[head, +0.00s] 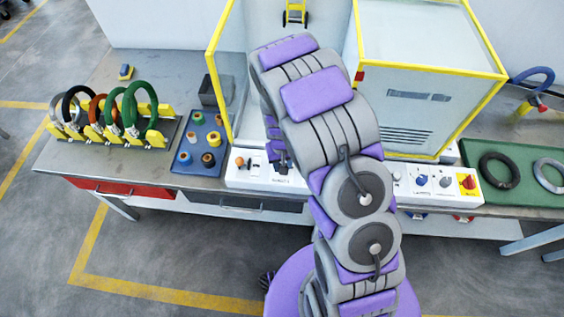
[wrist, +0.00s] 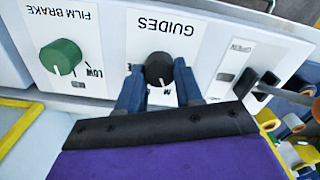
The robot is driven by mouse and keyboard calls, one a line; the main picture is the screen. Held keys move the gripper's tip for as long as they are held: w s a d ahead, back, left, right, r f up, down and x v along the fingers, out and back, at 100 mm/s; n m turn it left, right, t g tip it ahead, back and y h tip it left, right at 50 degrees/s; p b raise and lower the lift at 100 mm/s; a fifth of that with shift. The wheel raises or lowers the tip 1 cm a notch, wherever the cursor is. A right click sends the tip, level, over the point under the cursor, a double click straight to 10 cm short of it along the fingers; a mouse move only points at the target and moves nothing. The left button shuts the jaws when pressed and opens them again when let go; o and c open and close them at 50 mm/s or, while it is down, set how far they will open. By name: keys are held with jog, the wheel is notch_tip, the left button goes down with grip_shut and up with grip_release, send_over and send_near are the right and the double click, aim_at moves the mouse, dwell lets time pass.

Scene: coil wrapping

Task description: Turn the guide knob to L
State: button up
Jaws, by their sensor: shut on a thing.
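The guide knob (wrist: 159,67) is a round black knob on the white panel, under the upside-down word GUIDES in the wrist view. Its pale pointer mark faces down in the picture, toward a letter that looks like M. An L mark cannot be made out; the fingers cover part of the scale. My gripper (wrist: 159,88) has its two blue fingers on either side of the knob, shut on it. In the head view, my gripper (head: 279,160) is at the front panel, mostly behind my arm, and the guide knob is hidden there.
A green FILM BRAKE knob (wrist: 60,56) sits left of the guide knob in the wrist view. A blue tray (head: 199,145) of small spools and a rack of coils (head: 110,120) stand left on the bench.

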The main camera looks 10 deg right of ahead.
jog(key=m+p, duration=0.2)
jog(key=m, duration=0.1)
jog(key=shift+r+p, duration=0.15)
jog(key=shift+p, duration=0.25)
jog(key=m+p, duration=0.2)
jog(key=m, duration=0.1)
jog(key=shift+m+p, duration=0.55)
jog(key=shift+m, duration=0.45)
jog(key=o, duration=1)
jog(key=shift+a, duration=0.1)
jog(key=shift+o, duration=0.2)
